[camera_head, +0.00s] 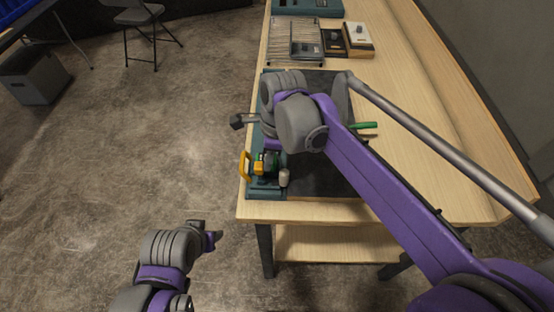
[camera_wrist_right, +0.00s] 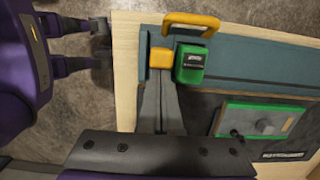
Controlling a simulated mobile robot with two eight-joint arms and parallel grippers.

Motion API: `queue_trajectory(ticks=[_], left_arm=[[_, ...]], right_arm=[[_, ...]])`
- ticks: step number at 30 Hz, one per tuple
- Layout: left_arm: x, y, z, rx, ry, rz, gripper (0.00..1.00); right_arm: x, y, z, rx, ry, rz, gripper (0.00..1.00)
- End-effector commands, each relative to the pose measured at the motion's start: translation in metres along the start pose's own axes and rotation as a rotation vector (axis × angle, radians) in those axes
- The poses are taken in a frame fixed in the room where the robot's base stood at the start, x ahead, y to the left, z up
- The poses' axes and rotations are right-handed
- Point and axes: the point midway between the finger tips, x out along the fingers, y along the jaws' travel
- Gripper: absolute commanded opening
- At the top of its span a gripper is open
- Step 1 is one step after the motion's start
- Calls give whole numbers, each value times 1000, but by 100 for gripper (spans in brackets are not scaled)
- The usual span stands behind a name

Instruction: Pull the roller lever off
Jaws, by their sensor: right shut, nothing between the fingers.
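The teal console strip (camera_head: 267,191) runs along the table's left edge. On its near end are a yellow loop handle (camera_wrist_right: 191,22), a yellow block (camera_wrist_right: 161,60) and a green block with a black label (camera_wrist_right: 190,63). Yellow and green parts also show in the head view. I cannot tell which part is the roller lever. My right gripper (camera_wrist_right: 158,86) is shut and empty, with its fingertips close to the yellow block; contact is unclear. In the head view my right wrist hides much of it. My left gripper (camera_wrist_right: 100,42) is open and empty, off the table's near left side.
A dark mat (camera_head: 330,180) lies under my right arm. A green-edged panel (camera_wrist_right: 258,118) lies on it. Boxes and a tray of parts (camera_head: 292,40) stand at the table's far end. A chair (camera_head: 135,15) and a grey bin (camera_head: 35,78) are on the floor at left.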

Motion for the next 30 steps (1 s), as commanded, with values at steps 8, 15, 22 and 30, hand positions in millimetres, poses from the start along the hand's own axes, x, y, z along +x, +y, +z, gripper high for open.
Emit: queue_trajectory(ticks=[8, 15, 22, 30], left_arm=[[-2, 0, -2, 0, 2, 0, 50], [-4, 0, -4, 0, 4, 0, 50], [-10, 0, -12, 0, 11, 0, 50], [-10, 0, -12, 0, 11, 0, 50]], right_arm=[[0, 0, 8, 1, 97, 2, 0], [-4, 0, 9, 0, 95, 1, 0], [-15, 0, 10, 0, 94, 1, 0], [-16, 0, 10, 0, 94, 2, 0]])
